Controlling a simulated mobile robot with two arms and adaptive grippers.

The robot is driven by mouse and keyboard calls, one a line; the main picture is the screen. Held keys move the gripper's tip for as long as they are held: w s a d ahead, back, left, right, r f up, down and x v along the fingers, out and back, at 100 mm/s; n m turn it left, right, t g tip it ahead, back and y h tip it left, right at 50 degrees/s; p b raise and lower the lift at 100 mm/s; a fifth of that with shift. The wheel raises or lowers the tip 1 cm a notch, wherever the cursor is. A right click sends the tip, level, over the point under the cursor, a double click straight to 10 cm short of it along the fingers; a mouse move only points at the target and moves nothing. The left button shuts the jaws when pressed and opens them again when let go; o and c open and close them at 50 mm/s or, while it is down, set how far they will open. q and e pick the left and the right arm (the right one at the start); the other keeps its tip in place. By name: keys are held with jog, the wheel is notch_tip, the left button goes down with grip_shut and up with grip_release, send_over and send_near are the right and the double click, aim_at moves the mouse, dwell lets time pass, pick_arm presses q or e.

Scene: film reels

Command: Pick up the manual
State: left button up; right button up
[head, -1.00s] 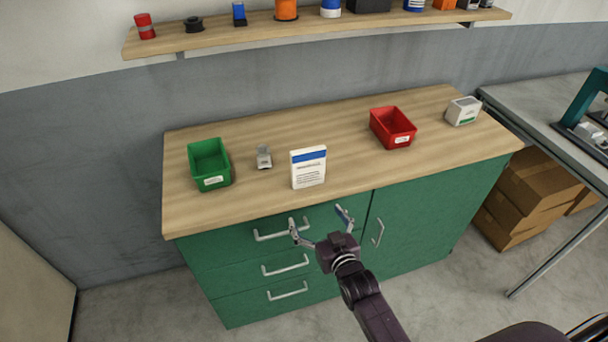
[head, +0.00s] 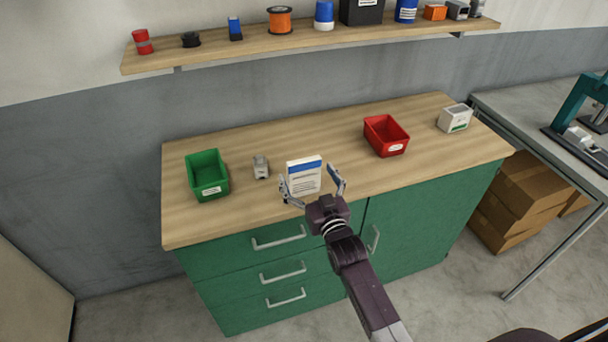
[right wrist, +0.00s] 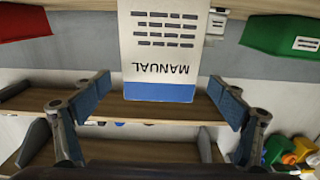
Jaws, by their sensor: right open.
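The manual (head: 305,177) is a white upright booklet with a blue band, standing near the front edge of the wooden counter top. My right gripper (head: 312,183) is open in front of it, its fingers to either side of the manual in the head view. In the right wrist view the manual (right wrist: 165,50) appears upside down, between and beyond the two blue-padded fingertips (right wrist: 160,100), with gaps on both sides. The fingers do not touch it. My left gripper is not in view.
A green bin (head: 207,176) and a small grey object (head: 261,167) stand left of the manual. A red bin (head: 386,136) and a white box (head: 455,118) stand to the right. A shelf (head: 290,48) with several items hangs above. The counter between manual and red bin is clear.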

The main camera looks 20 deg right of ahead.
jog(key=shift+w+f, duration=0.1)
jog(key=shift+w, duration=1.2)
jog(key=shift+s, duration=0.1)
jog(key=shift+c, duration=1.3)
jog(key=c, duration=1)
jog(key=shift+c, duration=0.5)
